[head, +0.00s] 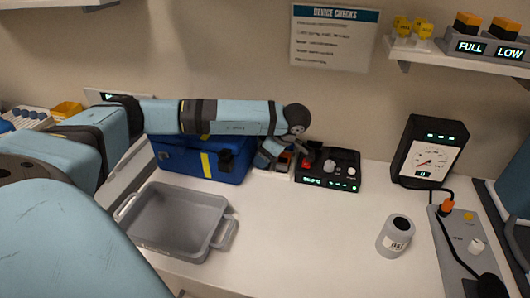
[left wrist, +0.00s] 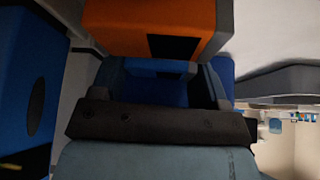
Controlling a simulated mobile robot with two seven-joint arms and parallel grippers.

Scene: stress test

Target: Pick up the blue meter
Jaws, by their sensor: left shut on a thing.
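My left arm reaches in from the left in the head view, and its gripper (head: 278,158) points down between the blue case and the black console. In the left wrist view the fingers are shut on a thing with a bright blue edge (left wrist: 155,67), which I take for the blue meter. An orange block with a dark panel (left wrist: 155,25) shows just above that edge; I cannot tell whether it is part of the meter. In the head view the arm and gripper hide most of the held thing. My right gripper is not in view.
The blue case (head: 212,170) stands close left of the gripper, the black console (head: 328,182) close right. A grey tray (head: 227,236) lies in front. A small grey jar (head: 396,236) and a dial gauge (head: 428,152) stand right. The middle front of the bench is clear.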

